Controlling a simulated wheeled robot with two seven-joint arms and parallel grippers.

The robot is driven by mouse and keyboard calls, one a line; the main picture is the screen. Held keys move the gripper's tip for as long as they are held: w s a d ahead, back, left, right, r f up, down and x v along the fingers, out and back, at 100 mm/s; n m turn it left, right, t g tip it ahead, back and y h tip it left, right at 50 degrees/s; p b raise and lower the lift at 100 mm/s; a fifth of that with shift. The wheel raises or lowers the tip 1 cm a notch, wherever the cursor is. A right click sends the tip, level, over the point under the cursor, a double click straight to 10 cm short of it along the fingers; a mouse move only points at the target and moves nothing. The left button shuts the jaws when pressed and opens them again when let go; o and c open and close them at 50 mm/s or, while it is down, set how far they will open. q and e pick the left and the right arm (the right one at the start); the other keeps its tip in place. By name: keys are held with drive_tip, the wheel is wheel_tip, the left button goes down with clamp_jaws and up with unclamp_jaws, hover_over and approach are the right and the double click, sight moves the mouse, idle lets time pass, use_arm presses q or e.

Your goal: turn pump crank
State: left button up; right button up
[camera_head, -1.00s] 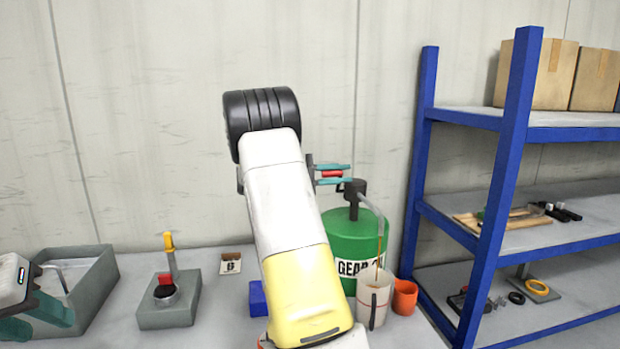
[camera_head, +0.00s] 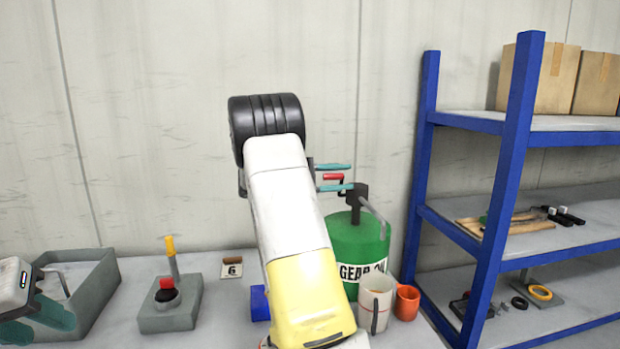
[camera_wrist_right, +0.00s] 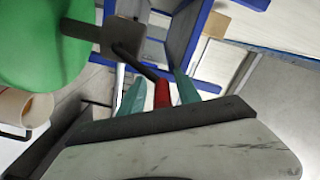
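The green gear oil drum (camera_head: 352,240) stands on the bench, with a dark pump on top (camera_head: 355,192) and a grey spout. The crank's red handle (camera_head: 333,176) lies between the teal fingers of my right gripper (camera_head: 335,178). The fingers are apart, with gaps beside the handle. The wrist view also shows the red handle (camera_wrist_right: 162,93) between the spread fingers, and the drum at its upper left. A white jug (camera_head: 375,304) stands below the spout. My right arm hides part of the drum. My left gripper (camera_head: 36,320) is at the far left, fingers apart and empty.
An orange cup (camera_head: 406,302) stands right of the jug. A blue shelf rack (camera_head: 497,195) stands at the right. A grey bin (camera_head: 98,290), a grey block with a red knob and yellow-tipped lever (camera_head: 170,314), and a numbered card (camera_head: 232,271) are on the left of the bench.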

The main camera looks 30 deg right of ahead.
drive_tip(key=shift+a, duration=0.1)
drive_tip(key=v, duration=0.7)
drive_tip(key=shift+a, duration=0.25)
drive_tip(key=shift+w, duration=0.2)
